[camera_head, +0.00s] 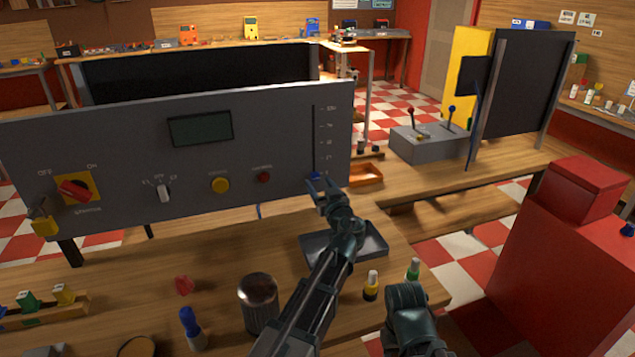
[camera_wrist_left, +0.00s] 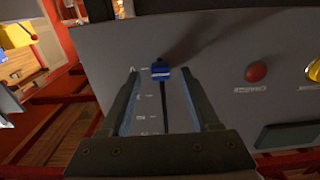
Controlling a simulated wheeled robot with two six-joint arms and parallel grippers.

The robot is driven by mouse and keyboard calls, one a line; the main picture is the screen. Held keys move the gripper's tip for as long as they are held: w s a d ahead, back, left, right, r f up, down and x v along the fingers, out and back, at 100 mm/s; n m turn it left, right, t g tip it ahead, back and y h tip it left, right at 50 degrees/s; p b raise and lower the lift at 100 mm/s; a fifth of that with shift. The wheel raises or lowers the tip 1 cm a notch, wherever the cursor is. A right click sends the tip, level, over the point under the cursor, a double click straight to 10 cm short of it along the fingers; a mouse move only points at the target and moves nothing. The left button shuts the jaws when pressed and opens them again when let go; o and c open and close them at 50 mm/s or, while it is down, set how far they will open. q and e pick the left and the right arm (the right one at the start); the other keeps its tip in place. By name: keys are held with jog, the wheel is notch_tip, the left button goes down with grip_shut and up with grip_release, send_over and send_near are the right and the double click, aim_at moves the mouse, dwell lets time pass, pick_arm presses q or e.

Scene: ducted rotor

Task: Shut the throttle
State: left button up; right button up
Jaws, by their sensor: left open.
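The throttle is a blue slider knob (camera_head: 314,176) on a vertical slot at the right end of the grey control panel (camera_head: 120,130). The knob sits at the bottom end of the slot. The left wrist view sees the panel upside down, with the blue knob (camera_wrist_left: 160,70) at the upper end of the dark slot. My left gripper (camera_head: 324,184) is open in front of the knob. In the wrist view its fingertips (camera_wrist_left: 160,84) lie on either side of the knob, with visible gaps; contact is not seen.
The panel also has a red button (camera_head: 263,177), a yellow button (camera_head: 220,185), a selector and a red rotary switch (camera_head: 73,190). A metal cup (camera_head: 259,305) and small bottles stand on the front table. A grey lever box (camera_head: 428,144) is at right.

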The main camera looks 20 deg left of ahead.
pick_arm(q)
jog(key=v, duration=1.1)
jog(key=shift+s, duration=0.25)
jog(key=shift+d+r, duration=0.1)
jog(key=shift+d, duration=0.05)
